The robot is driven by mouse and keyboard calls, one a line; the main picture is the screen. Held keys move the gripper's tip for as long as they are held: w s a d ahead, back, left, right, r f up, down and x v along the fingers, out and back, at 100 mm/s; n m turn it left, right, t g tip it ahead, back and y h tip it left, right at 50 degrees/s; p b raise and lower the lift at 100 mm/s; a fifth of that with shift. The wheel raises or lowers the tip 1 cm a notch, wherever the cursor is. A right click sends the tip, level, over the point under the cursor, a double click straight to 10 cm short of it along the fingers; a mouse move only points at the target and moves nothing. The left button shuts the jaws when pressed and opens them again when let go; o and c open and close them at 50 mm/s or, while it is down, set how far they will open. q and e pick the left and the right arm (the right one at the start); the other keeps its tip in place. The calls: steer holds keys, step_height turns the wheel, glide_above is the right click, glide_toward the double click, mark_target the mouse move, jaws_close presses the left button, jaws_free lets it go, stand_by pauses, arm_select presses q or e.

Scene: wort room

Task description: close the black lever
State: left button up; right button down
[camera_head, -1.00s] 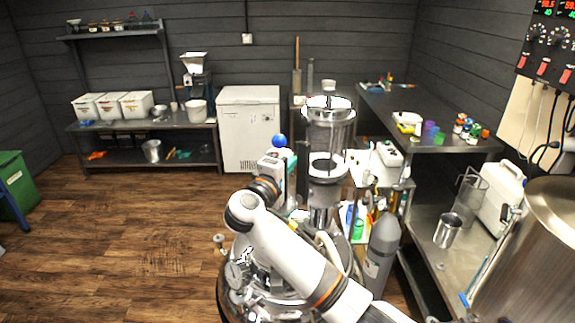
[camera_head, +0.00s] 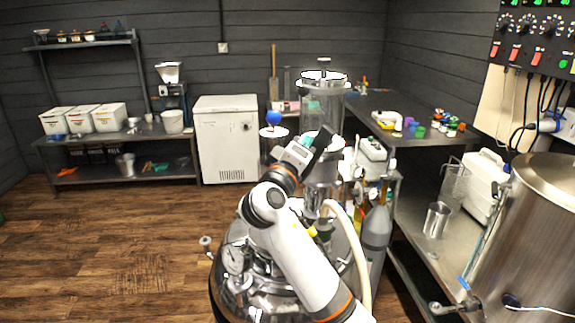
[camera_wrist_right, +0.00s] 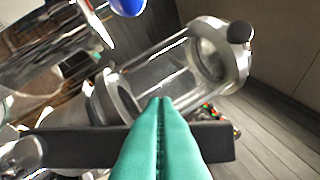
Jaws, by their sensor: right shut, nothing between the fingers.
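The black lever (camera_head: 319,146) shows in the head view as a dark slanting bar beside the clear glass column on the steel vessel. In the right wrist view a long black bar (camera_wrist_right: 80,149), apparently the same lever, crosses behind my fingers. My right gripper (camera_head: 306,139) is at the lever, with its teal fingers shut and empty. In the right wrist view the fingertips (camera_wrist_right: 163,99) overlap the bar and point toward the glass column (camera_wrist_right: 165,75). I cannot tell whether they touch the lever. My left gripper is not in view.
A blue ball (camera_head: 273,117) stands left of the column. The shiny steel vessel (camera_head: 235,285) is below my right arm. A pale hose (camera_head: 352,240) and a grey gas cylinder (camera_head: 376,240) are close on the right. The wooden floor at left is clear.

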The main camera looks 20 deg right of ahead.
steer(key=s+d+f+m+h+b, duration=0.2)
steer(key=s+f+m+b, duration=0.3)
steer(key=b, duration=0.6)
steer(key=shift+d+m+g, duration=0.3)
steer(key=shift+d, duration=0.25)
steer(key=shift+s+f, duration=0.1)
